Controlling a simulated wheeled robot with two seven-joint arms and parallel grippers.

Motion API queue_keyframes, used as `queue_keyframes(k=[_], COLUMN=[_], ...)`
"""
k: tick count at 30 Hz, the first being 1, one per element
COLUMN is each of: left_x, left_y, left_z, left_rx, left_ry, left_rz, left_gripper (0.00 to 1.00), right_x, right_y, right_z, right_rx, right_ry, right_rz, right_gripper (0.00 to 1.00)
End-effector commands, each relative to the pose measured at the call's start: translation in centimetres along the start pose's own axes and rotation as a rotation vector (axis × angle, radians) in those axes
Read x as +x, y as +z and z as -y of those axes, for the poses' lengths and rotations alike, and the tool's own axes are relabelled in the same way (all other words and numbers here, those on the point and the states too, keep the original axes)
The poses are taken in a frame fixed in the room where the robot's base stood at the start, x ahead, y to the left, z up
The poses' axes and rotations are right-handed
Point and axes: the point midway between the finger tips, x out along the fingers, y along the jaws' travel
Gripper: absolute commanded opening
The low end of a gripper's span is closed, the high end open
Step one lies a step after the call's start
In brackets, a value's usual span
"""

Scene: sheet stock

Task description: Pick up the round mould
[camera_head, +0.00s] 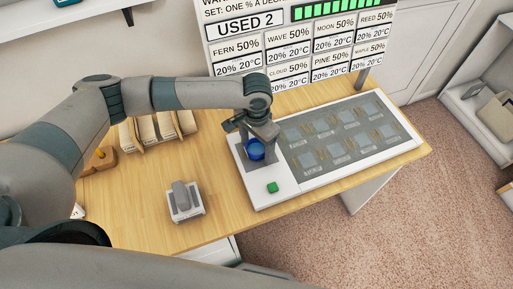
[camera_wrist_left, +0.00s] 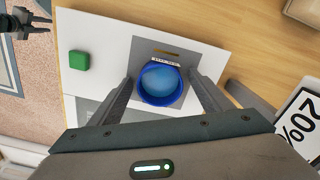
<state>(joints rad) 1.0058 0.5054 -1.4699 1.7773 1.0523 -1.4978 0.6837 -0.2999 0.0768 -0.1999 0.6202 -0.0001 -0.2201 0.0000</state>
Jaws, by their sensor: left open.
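The round mould (camera_head: 256,150) is a blue, round, shallow cup on the left part of the white panel. In the left wrist view the mould (camera_wrist_left: 160,84) sits on a grey patch beside a small label. My left gripper (camera_head: 250,138) is over the mould, pointing down. In the left wrist view its two fingers (camera_wrist_left: 162,88) are apart, one on each side of the mould, with gaps visible between them and its rim. Its jaws are open and hold nothing. Whether the fingertips are level with the mould is hard to tell.
The white panel (camera_head: 288,199) carries a green button (camera_head: 272,187) and a grey plate of several square cells (camera_head: 335,135). A grey and white device (camera_head: 185,201) stands on the wooden table (camera_head: 140,220). Wooden holders (camera_head: 157,129) stand behind. A sign board (camera_head: 290,45) rises at the back.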

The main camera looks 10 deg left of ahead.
Motion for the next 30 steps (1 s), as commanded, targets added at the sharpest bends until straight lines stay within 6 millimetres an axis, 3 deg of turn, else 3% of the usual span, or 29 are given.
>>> queue_keyframes(k=[6, 12, 23, 30], left_x=[0.0, -0.1, -0.2, -2.1], left_y=[0.0, 0.0, 0.0, -0.1], left_z=[0.0, 0.0, 0.0, 0.0], left_rx=[0.0, 0.0, 0.0, 0.0], left_ry=[0.0, 0.0, 0.0, 0.0], left_rz=[0.0, 0.0, -0.001, -0.003], left_gripper=[0.72, 0.28, 0.27, 0.27], right_x=[0.0, 0.0, 0.1, 1.1], right_y=[0.0, 0.0, 0.1, 0.2], right_z=[0.0, 0.0, -0.4, -0.5], right_rx=[0.0, 0.0, -0.002, -0.002], right_ry=[0.0, 0.0, 0.004, 0.005], right_rz=[0.0, 0.0, 0.001, 0.001], right_gripper=[0.31, 0.31, 0.31, 0.31])
